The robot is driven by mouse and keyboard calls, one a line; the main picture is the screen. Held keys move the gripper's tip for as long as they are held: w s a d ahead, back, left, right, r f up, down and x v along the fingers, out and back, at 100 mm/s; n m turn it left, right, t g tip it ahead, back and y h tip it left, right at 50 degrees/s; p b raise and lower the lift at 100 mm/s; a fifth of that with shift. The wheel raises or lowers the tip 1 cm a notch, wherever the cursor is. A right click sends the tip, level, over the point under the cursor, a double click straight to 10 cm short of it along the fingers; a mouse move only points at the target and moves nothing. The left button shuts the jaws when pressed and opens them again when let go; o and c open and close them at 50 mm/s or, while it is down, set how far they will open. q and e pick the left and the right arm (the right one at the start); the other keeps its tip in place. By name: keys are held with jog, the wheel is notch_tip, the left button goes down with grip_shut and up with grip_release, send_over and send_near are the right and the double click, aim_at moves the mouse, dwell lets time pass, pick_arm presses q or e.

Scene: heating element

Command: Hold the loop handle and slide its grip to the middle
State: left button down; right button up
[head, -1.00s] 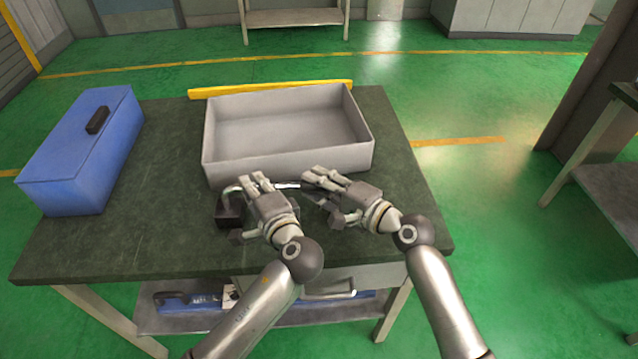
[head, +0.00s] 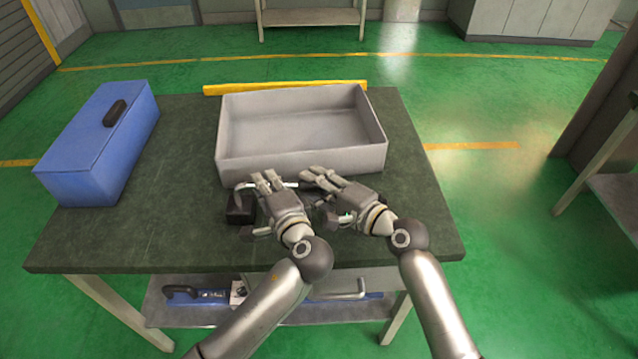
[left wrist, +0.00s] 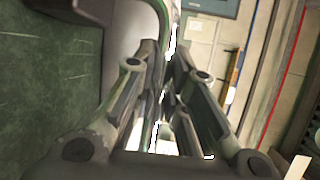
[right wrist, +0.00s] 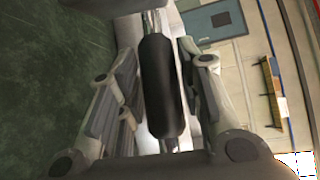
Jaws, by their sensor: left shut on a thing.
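The loop handle is a bent metal rod (head: 243,188) with a black end block (head: 240,208), on the dark table in front of the grey tray. Its thick black grip shows in the right wrist view (right wrist: 160,90). My left gripper (head: 266,178) is shut on the metal rod near the block; in the left wrist view its fingers (left wrist: 162,75) nearly meet and hide most of the held part. My right gripper (head: 316,174) is beside it to the right. Its fingers are apart, one on each side of the black grip. Any contact is hard to tell.
The empty grey tray (head: 300,163) stands just behind both grippers. A blue toolbox (head: 85,150) is at the table's left, and a yellow bar (head: 285,87) lies behind the tray. The table (head: 130,235) is clear at front left.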

jog(key=shift+o, duration=0.9)
jog(key=shift+d, duration=0.15)
jog(key=v, duration=1.1)
jog(key=shift+s+d, duration=0.2)
jog(key=shift+s, duration=0.15)
jog(key=shift+r, duration=0.1)
